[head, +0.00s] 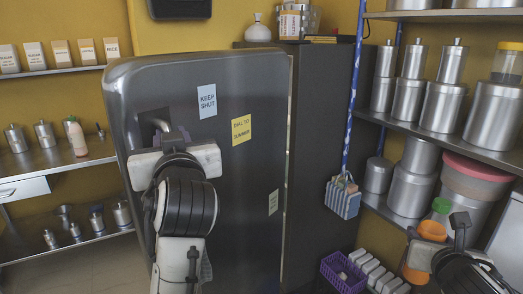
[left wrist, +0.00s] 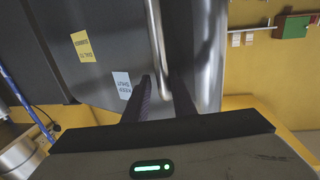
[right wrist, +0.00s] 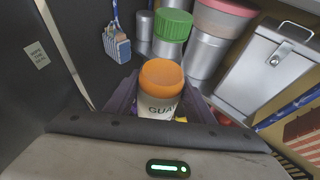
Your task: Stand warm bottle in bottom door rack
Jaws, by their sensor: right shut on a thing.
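A dark grey fridge door (head: 245,190) fills the middle of the head view; it looks closed, and no door rack shows. Its bright vertical handle (left wrist: 155,40) stands at the door's left side. My left gripper (head: 162,137) is at this handle, its two fingers (left wrist: 160,98) apart on either side of it. A pinkish bottle (head: 76,139) stands on the left counter.
Steel shelves (head: 470,150) with large canisters crowd the right side. A striped bag (head: 342,198) hangs beside the tall dark cabinet (head: 318,130). A purple basket (head: 340,272) is low in front. Left shelves hold small canisters.

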